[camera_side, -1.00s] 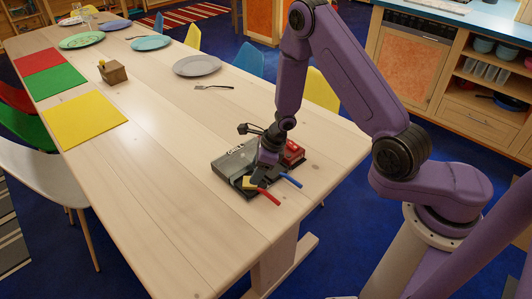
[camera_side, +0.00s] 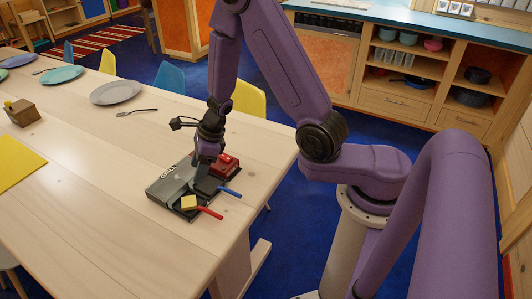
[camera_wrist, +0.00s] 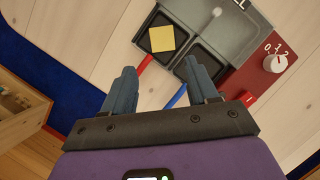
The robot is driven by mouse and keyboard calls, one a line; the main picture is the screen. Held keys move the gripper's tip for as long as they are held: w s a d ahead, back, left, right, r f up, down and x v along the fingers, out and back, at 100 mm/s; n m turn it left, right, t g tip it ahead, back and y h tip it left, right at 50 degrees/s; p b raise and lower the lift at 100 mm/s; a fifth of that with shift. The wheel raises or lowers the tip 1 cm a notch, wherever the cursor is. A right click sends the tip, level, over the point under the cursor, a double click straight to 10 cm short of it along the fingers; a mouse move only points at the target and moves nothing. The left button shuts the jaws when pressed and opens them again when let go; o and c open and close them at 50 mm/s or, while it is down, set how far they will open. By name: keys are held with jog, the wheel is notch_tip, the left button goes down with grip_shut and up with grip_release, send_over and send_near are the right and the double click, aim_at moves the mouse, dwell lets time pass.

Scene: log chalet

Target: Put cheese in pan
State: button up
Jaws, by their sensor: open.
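The yellow square cheese (camera_wrist: 162,38) lies in the dark square pan with the red handle (camera_wrist: 145,66); it also shows in the side view (camera_side: 188,202). A second dark pan with a blue handle (camera_wrist: 178,98) is beside it and looks empty. Both pans are at the grey grill (camera_wrist: 228,30), their handles sticking out over the table. My gripper (camera_wrist: 159,75) is open with nothing between its fingers. In the side view my gripper (camera_side: 204,165) is over the grill, behind the cheese and apart from it; its fingertips are partly hard to see.
The grill's red part with a white knob (camera_wrist: 275,62) is beside the pans. A grey plate (camera_side: 116,92), a fork (camera_side: 136,112), a wooden holder (camera_side: 21,113) and a yellow mat (camera_side: 15,167) are on the wooden table (camera_side: 95,190). The table front is clear.

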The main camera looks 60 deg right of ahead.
jog(key=s+a+r+n+g+y, duration=0.1)
jog(key=s+a+r+n+g, duration=0.1)
jog(key=s+a+r+n, duration=0.6)
jog(key=s+a+r+n+g+y, duration=0.1)
jog(key=s+a+r+n+g, duration=0.15)
jog(key=n, duration=0.95)
jog(key=s+d+r+n+h, duration=0.2)
jog(key=s+d+n, duration=0.3)
jog(key=s+n, duration=0.3)
jog(key=s+d+r+n+t+h, duration=0.1)
jog(key=s+d+r+n+h, duration=0.1)
jog(key=s+d+n, duration=0.4)
jog(key=s+r+n, duration=0.1)
jog(key=s+n, duration=0.2)
jog(key=n, duration=0.2)
jog(key=shift+s+r+n+h, duration=0.2)
jog(key=shift+s+n+h, duration=0.1)
jog(key=shift+h, duration=0.1)
